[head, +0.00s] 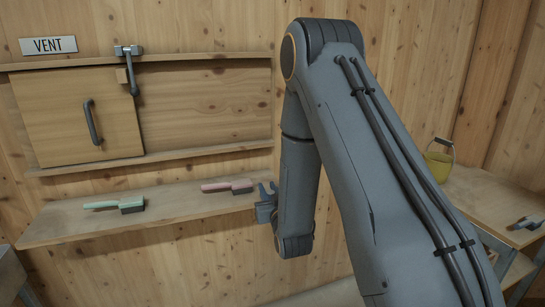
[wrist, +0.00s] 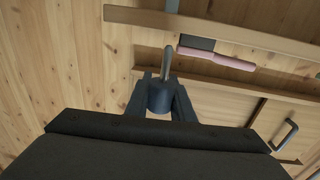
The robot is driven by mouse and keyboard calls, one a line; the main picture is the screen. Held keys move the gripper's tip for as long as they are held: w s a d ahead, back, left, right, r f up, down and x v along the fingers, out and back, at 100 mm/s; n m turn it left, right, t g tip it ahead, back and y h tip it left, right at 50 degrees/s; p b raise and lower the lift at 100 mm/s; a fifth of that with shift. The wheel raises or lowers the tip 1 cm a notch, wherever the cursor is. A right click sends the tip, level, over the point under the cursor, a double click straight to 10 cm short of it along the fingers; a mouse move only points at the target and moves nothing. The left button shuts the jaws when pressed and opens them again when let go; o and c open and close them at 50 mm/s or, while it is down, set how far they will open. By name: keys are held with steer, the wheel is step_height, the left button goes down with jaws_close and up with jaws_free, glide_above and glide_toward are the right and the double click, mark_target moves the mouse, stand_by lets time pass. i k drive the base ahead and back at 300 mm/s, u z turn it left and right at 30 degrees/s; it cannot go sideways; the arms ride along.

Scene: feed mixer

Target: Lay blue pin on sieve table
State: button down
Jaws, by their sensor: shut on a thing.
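In the wrist view my gripper (wrist: 161,92) is shut on a dark blue-grey pin (wrist: 160,100), with a thick round head between the fingers and a thinner grey rod pointing away from them. In the head view my gripper (head: 266,203) is at the right end of the wall shelf, near the pink brush; the pin is hard to make out there. A wooden table (head: 475,196) stands at the right edge, partly behind my arm. I cannot tell whether it is the sieve table, as no label shows.
A green brush (head: 115,205) and a pink brush (head: 228,186) lie on the wall shelf (head: 70,228). Above is a VENT sliding panel (head: 60,120) with a handle and latch. A yellow bucket (head: 438,165) and a small grey object (head: 526,222) are on the right table.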

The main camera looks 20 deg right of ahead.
mark_target(472, 204)
steer(key=z, duration=0.65)
steer(key=i, duration=0.8)
steer(key=z, duration=1.3)
steer(key=i, duration=0.4)
steer(key=z, duration=0.3)
